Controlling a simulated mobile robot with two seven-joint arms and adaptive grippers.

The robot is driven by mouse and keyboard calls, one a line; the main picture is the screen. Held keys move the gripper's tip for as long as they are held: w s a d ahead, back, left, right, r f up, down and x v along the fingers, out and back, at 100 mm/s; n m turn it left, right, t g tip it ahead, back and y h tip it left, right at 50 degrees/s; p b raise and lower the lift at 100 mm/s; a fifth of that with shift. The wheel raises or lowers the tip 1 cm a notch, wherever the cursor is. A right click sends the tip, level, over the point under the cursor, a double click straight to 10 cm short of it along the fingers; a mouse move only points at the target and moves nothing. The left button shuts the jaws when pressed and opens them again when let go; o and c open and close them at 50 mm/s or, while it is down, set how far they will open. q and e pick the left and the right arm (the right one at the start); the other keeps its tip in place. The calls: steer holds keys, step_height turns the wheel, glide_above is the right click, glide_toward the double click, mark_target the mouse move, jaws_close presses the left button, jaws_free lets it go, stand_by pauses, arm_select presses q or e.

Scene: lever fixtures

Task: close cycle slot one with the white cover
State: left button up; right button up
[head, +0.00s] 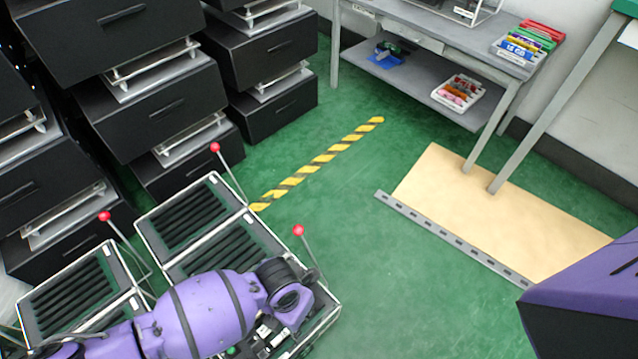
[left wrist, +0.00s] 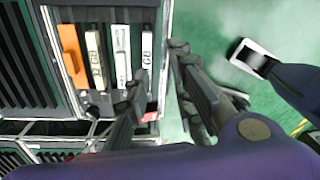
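My left gripper (head: 290,294) is at the lower middle of the head view, above the right end of a metal-framed fixture. In the left wrist view its two dark fingers (left wrist: 163,98) stand apart with nothing clearly between them. Beside them is a rack holding an orange cartridge (left wrist: 72,56) and several white cartridges (left wrist: 121,56). Black ribbed slot panels with pale frames (head: 190,214) lie around my left arm. Levers with red knobs (head: 298,230) rise from them. I cannot tell which part is the white cover.
Black drawer cabinets (head: 165,105) fill the upper left. A grey bench (head: 440,40) with boxes stands at the back. A beige board (head: 450,205) lies at right. Green floor with a yellow-black stripe (head: 320,160) is open in the middle.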

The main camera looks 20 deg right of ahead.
arm_select(q)
steer(key=w+a+m, duration=0.1)
steer(key=w+a+f+m+y+b, duration=0.1)
steer(key=w, duration=0.1)
steer(key=w+a+f+m, duration=0.1)
steer(key=w, duration=0.1)
steer(key=shift+a+t+y+b, duration=0.3)
steer(key=shift+y+b, duration=0.1)
step_height(320, 180, down, 2)
steer(key=shift+a+f+b, duration=0.1)
steer(key=shift+f+b, duration=0.15)
steer(key=shift+b, duration=0.2)
step_height(320, 180, down, 5)
steer(key=shift+s+r+b, duration=0.1)
steer(key=shift+b, duration=1.05)
arm_select(e)
step_height(320, 180, down, 6)
steer(key=shift+w, duration=0.4)
arm_select(q)
jaws_close()
